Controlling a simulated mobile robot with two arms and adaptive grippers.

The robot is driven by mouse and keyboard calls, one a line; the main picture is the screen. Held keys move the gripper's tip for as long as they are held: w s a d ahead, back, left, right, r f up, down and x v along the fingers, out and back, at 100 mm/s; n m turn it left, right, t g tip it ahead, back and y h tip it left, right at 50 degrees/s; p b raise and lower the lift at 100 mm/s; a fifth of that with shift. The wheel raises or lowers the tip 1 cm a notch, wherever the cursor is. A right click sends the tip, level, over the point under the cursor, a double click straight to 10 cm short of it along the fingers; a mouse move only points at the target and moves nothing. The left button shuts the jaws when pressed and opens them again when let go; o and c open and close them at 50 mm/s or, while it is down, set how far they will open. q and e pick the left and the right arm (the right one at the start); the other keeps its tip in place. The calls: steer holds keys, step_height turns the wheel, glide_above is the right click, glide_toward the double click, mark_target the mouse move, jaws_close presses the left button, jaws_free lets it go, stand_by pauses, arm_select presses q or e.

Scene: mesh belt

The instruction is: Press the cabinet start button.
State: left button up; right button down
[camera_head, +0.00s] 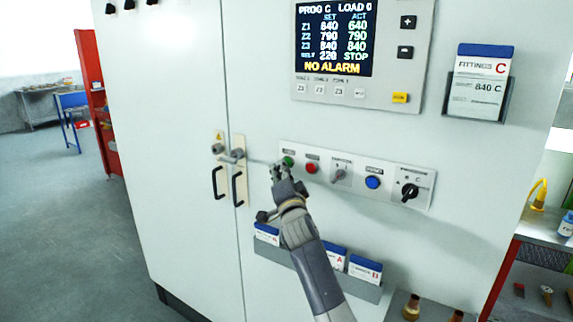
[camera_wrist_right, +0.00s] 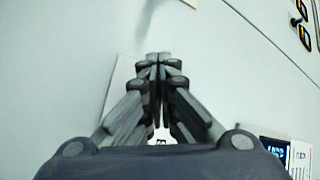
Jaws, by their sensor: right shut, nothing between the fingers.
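The white cabinet (camera_head: 200,80) fills the middle of the head view. Its button panel (camera_head: 330,163) carries a green button (camera_head: 288,161) at the left end, then a red button (camera_head: 311,167), a switch, a blue button (camera_head: 373,182) and a black rotary knob (camera_head: 409,192). My right gripper (camera_head: 278,170) is shut and empty, with its fingertips at or just below the green button. I cannot tell whether they touch it. In the right wrist view the closed fingers (camera_wrist_right: 158,75) point toward the white surface and hide the button. My left gripper is not in view.
A display (camera_head: 335,38) above the panel reads "NO ALARM" and "STOP". Door handles (camera_head: 237,188) sit left of the panel. A card rack (camera_head: 368,288) is mounted below it, behind my right forearm. A shelf (camera_head: 545,230) stands at the right; open floor lies at the left.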

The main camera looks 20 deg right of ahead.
steer(key=shift+w+d, duration=0.1)
steer(key=shift+d, duration=0.1)
steer(key=shift+a, duration=0.15)
stand_by(0.4)
steer(key=shift+s+a, duration=0.55)
steer(key=shift+a, duration=0.1)
steer(key=shift+s+a, duration=0.8)
steer(key=shift+a, duration=0.15)
steer(key=shift+s+a, duration=0.75)
steer(key=shift+a, duration=0.2)
